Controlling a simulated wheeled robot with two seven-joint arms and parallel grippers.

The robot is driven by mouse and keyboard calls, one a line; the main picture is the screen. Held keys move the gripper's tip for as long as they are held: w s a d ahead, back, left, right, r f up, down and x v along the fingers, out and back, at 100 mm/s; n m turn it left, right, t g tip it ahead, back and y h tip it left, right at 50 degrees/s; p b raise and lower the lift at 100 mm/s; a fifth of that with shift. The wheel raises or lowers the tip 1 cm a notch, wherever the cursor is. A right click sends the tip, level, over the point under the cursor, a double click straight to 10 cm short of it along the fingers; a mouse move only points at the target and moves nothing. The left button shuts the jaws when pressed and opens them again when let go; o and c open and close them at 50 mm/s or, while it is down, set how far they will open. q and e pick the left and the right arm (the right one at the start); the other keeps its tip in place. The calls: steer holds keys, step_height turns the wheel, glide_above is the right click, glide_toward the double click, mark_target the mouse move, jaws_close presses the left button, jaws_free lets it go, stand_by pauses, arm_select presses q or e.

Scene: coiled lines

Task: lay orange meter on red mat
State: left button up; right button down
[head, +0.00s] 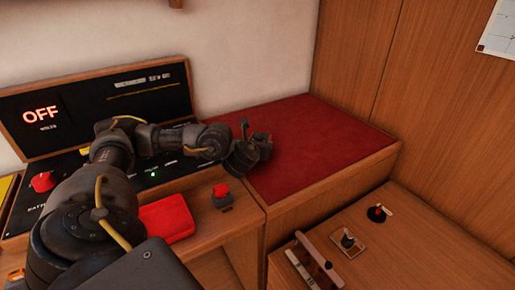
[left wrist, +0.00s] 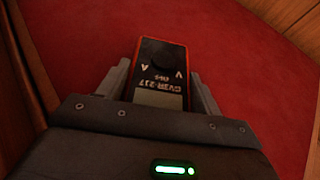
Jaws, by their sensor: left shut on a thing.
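The orange meter (left wrist: 162,68) shows in the left wrist view, with an orange edge, a black face and white lettering that reads upside down. My left gripper (left wrist: 161,88) is shut on it, with one finger on each side. The red mat (head: 320,150) covers the top of the wooden bench, and it fills the background of the left wrist view (left wrist: 245,75). In the head view my left gripper (head: 262,146) is over the mat's left part. The meter cannot be made out there. I cannot tell whether the meter touches the mat. My right gripper is not in view.
A black panel (head: 100,98) with a lit OFF display stands at the left. A red case (head: 166,219) and a red button (head: 221,191) are on the wooden ledge below my arm. A lower cabinet (head: 420,245) at the right carries levers and a handle. Most of the mat is bare.

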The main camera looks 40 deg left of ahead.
arm_select(q)
steer(key=o, duration=0.7)
steer(key=shift+o, duration=2)
steer(key=shift+s+r, duration=0.1)
steer(key=shift+r, duration=0.05)
steer(key=p+v, duration=0.4)
steer(key=shift+s+d+r, duration=0.15)
steer(key=shift+s+r, duration=0.05)
steer(key=shift+r, duration=0.15)
steer(key=p+v, duration=0.1)
steer(key=v, duration=0.2)
steer(key=p+v, duration=0.2)
steer(key=shift+s+d, duration=0.2)
steer(key=shift+s, duration=0.2)
steer(key=shift+s+d, duration=0.15)
steer(key=shift+s, duration=0.15)
steer(key=shift+s+d+r, duration=0.15)
steer(key=shift+s, duration=0.1)
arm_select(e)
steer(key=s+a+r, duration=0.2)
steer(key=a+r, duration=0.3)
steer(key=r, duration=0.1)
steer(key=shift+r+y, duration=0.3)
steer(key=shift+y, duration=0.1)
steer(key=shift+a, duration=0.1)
